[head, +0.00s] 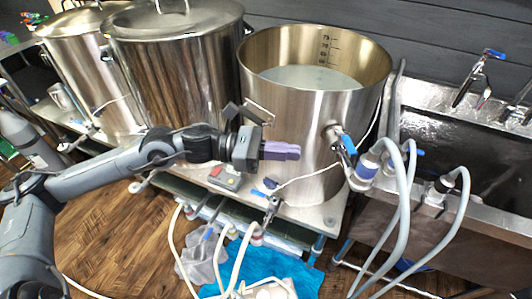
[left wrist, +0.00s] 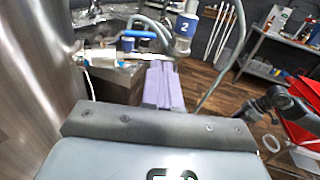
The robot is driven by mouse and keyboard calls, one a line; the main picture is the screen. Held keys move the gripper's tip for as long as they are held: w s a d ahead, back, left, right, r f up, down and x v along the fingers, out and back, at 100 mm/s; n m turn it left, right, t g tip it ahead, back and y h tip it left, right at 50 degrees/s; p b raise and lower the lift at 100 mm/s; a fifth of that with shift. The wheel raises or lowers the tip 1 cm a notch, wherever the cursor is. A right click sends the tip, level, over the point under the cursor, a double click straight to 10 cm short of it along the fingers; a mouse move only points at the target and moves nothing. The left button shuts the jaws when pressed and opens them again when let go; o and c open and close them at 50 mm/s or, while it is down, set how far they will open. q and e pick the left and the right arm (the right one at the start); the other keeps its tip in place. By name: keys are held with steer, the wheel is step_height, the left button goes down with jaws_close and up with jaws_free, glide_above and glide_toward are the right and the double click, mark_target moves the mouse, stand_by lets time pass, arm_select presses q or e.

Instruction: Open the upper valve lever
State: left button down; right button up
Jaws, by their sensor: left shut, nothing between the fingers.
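In the head view, the upper valve lever (head: 348,145) is blue and sits on the valve (head: 333,134) on the right side of the open steel kettle (head: 290,110). My left gripper (head: 297,152) has purple fingers, shut and empty. It is in front of the kettle wall, left of the lever and visibly apart from it. My right gripper is not in view.
A lower valve with a blue lever (head: 258,193) is below the kettle. Grey hoses (head: 403,190) hang right of the upper valve. A lidded kettle (head: 175,65) stands left. A sink (head: 450,120) is at right. A small control box (head: 225,178) lies under my left wrist.

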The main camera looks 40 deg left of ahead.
arm_select(q)
steer(key=shift+s+a+p, duration=0.3)
steer(key=shift+s+a, duration=1)
steer(key=shift+s, duration=0.25)
